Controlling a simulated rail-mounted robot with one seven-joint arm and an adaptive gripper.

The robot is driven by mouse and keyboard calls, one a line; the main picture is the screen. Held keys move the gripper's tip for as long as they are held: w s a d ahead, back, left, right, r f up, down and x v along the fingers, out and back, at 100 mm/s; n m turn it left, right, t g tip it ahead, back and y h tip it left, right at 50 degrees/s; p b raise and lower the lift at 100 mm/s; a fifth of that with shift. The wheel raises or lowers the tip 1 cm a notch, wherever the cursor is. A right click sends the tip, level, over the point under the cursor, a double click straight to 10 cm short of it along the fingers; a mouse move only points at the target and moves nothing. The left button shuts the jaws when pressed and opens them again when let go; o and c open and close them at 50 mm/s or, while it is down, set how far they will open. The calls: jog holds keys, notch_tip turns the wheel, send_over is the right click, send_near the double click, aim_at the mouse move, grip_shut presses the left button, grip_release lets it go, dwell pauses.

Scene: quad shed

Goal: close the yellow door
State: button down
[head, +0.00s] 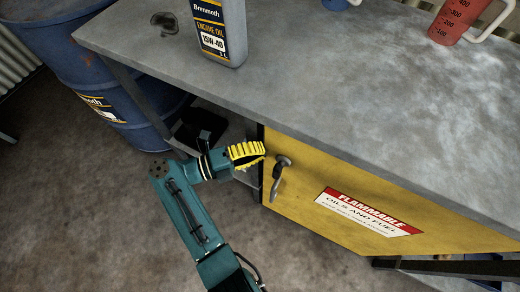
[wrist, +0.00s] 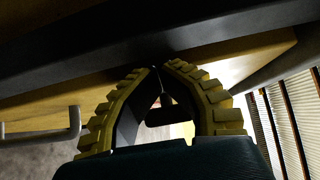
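The yellow door (head: 310,185) is under the front edge of the workbench in the head view and has a red and white flammable label (head: 367,212). Its grey lever handle (head: 278,178) is near its left edge. I cannot tell clearly how far the door stands from its frame. My gripper (head: 263,150), with yellow ribbed fingers, is at the door's left edge, just left of the handle. I cannot tell if it touches the door. In the wrist view its fingertips (wrist: 161,67) meet, with no object held between them. A dark beam crosses above them.
The grey workbench (head: 300,95) overhangs the door. On it stand an engine oil bottle (head: 220,30) and a red measuring jug (head: 458,20). A blue drum (head: 95,65) stands at the left. The floor (head: 80,220) in front is clear.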

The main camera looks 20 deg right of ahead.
jog(key=a, duration=0.7)
jog(key=shift+w+a, duration=0.2)
jog(key=shift+w, duration=0.15)
